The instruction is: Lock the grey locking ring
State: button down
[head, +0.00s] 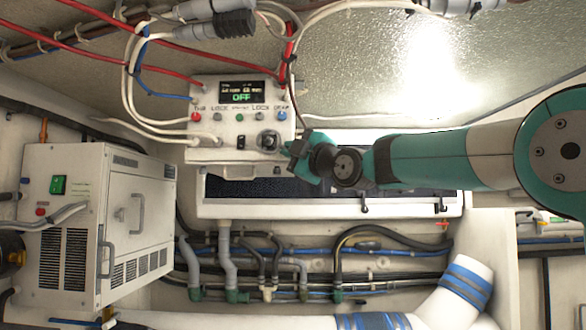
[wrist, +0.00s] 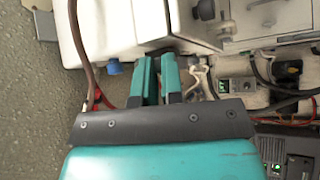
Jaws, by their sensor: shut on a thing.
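A white control box (head: 240,100) with a small lit display reading OFF hangs on the wall in the head view. At its lower right a round grey locking ring (head: 267,140) surrounds a dark centre. My gripper (head: 285,148) reaches it from the right, with its fingertips at the ring. In the wrist view the two teal fingers of my gripper (wrist: 157,72) stand a small gap apart against the white box (wrist: 105,30). They are shut on the ring, which they mostly hide there. Whether the ring is turned to locked cannot be read.
Several small coloured buttons and a black switch (head: 240,142) sit beside the ring. Red, white and blue cables loop close above and left of the box. A white cabinet (head: 100,220) stands at the left. Pipes and hoses (head: 290,265) run below.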

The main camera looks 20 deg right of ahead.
jog(key=shift+w+a+f+m+t+h+b, duration=0.1)
jog(key=shift+f+m+t+b, duration=0.15)
jog(key=shift+m+b, duration=0.35)
jog(key=shift+s+a+f+m+t+h+b, duration=0.15)
jog(key=shift+f+m+t+b, duration=0.15)
jog(key=shift+b, duration=0.6)
jog(key=shift+w+a+f+m+t+h+b, duration=0.15)
jog(key=shift+f+m+t+b, duration=0.2)
jog(key=shift+b, duration=0.4)
jog(key=shift+a+m+t+h+b, duration=0.1)
jog(key=shift+m+t+h+b, duration=0.3)
jog(key=shift+m+b, duration=0.35)
jog(key=shift+w+a+m+t+b, duration=0.1)
jog(key=shift+m+t+b, duration=0.2)
jog(key=shift+m+b, duration=0.15)
jog(key=c, duration=1.2)
grip_release()
jog(key=shift+c, duration=0.2)
jog(key=b+v, duration=0.8)
jog(key=v, duration=0.9)
jog(key=shift+s+b, duration=0.25)
jog(key=shift+b, duration=0.1)
jog(key=shift+f, duration=0.1)
